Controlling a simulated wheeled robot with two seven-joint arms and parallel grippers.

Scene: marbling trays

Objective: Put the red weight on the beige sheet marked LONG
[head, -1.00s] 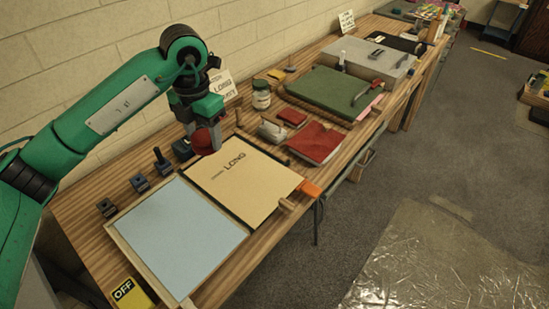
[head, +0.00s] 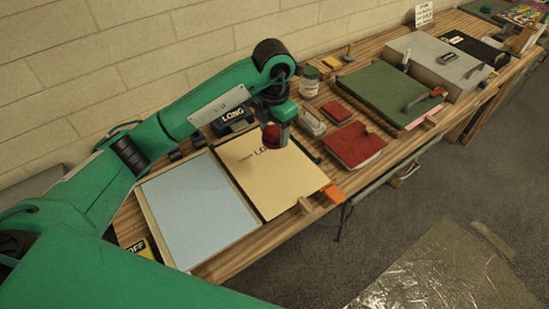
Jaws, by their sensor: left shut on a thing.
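The beige sheet marked LONG (head: 280,183) lies flat in a dark-edged tray in the head view, its print partly hidden behind my gripper. My left gripper (head: 278,140) is over the far part of that sheet, pointing down. It is shut on the red weight (head: 270,135), a rounded red piece partly covered by the fingers. I cannot tell whether the weight touches the sheet or hangs just above it. My right gripper is not in view.
A pale blue sheet (head: 197,212) lies left of the beige one. A dark block labelled LONG (head: 233,119) stands behind. An orange piece (head: 334,193) sits at the near edge.

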